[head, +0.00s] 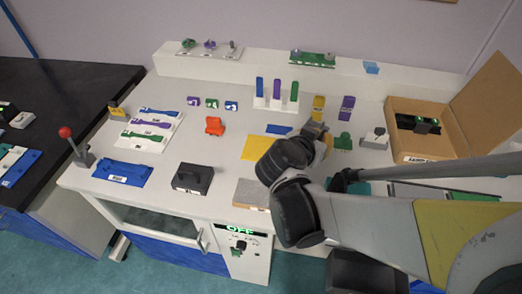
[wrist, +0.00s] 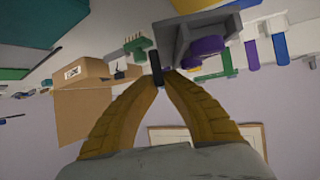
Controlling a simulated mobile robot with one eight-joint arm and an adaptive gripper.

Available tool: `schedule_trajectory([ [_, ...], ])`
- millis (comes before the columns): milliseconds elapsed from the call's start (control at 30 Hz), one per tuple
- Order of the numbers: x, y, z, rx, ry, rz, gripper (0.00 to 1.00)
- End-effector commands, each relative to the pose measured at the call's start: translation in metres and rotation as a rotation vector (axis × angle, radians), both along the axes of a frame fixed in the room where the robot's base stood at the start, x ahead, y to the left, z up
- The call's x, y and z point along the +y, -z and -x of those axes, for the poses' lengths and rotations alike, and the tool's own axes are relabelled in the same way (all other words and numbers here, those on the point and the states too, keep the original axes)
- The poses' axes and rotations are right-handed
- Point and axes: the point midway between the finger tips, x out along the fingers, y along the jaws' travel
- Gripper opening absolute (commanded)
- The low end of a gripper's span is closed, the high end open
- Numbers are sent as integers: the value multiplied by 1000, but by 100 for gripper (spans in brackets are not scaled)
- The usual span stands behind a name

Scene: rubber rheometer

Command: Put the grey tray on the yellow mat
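The yellow mat (head: 256,148) lies flat mid-table, its right part hidden by my arm. My gripper (head: 322,138) is just right of the mat in the head view, mostly hidden behind my wrist. The grey tray (head: 313,129) shows as a small grey shape at the fingertips. In the wrist view the tray (wrist: 203,32) is tilted, just beyond the tan fingers. The fingertips (wrist: 163,75) close on a dark upright piece at the tray's near edge. The tray looks held off the table; its exact height is unclear.
A blue flat piece (head: 278,129) lies behind the mat. Yellow (head: 318,108) and purple (head: 347,108) pieces stand behind my gripper, a green piece (head: 343,141) to its right. A black handled box (head: 192,178) and grey-topped block (head: 251,193) are in front. An open cardboard box (head: 415,146) stands right.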

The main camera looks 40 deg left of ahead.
Motion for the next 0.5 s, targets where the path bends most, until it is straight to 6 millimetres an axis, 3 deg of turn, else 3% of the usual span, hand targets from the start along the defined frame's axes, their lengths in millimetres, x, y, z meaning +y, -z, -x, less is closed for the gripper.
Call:
schedule_trajectory([
  [33,19,13,10,-1,-17,1,0],
  [200,52,33,20,0,-14,0,0],
  [500,65,50,24,-1,-8,0,0],
])
